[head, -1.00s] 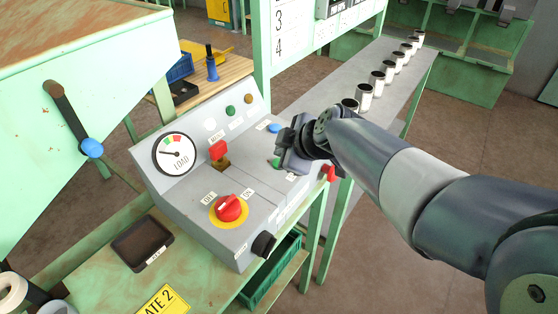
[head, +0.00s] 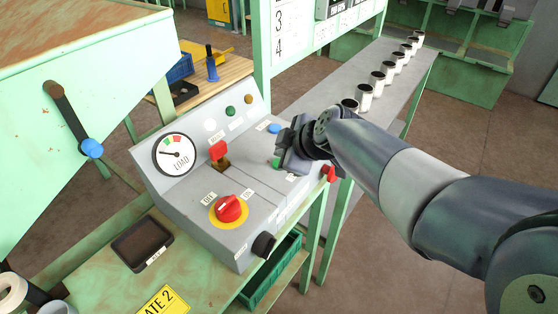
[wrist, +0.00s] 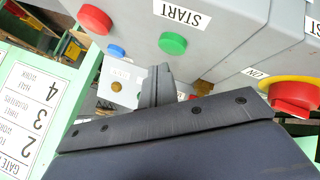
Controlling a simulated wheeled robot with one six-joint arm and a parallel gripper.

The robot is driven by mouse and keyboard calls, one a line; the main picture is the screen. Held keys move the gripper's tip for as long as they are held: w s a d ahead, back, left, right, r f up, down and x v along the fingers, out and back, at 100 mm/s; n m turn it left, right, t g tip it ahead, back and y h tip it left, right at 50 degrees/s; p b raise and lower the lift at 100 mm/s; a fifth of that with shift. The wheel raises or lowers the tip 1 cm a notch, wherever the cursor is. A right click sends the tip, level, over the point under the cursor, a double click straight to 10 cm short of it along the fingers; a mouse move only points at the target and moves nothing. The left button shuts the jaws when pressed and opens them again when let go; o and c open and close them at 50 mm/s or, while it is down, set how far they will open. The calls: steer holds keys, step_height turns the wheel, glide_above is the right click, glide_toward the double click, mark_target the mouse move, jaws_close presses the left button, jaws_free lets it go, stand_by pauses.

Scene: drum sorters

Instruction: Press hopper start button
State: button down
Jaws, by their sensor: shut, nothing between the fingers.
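The green button (wrist: 172,43) sits beside the START label (wrist: 183,13) on the grey console in the wrist view, upside down there. In the head view the green button (head: 276,163) shows only partly at the left edge of my gripper (head: 289,163). My gripper is shut and empty. In the wrist view its fingertips (wrist: 160,70) show just below the green button in the picture, seemingly apart from it. Whether they touch the panel is hidden in the head view.
Close by are a red button (wrist: 94,18), a blue button (wrist: 116,50) and a red knob on a yellow disc (head: 229,208). A red-handled lever (head: 219,151) and load gauge (head: 175,154) stand left. Several cans (head: 364,96) line the bench behind.

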steer(key=shift+f+b, duration=0.25)
steer(key=shift+b, duration=0.15)
steer(key=shift+f+b, duration=0.25)
steer(key=shift+b, duration=0.25)
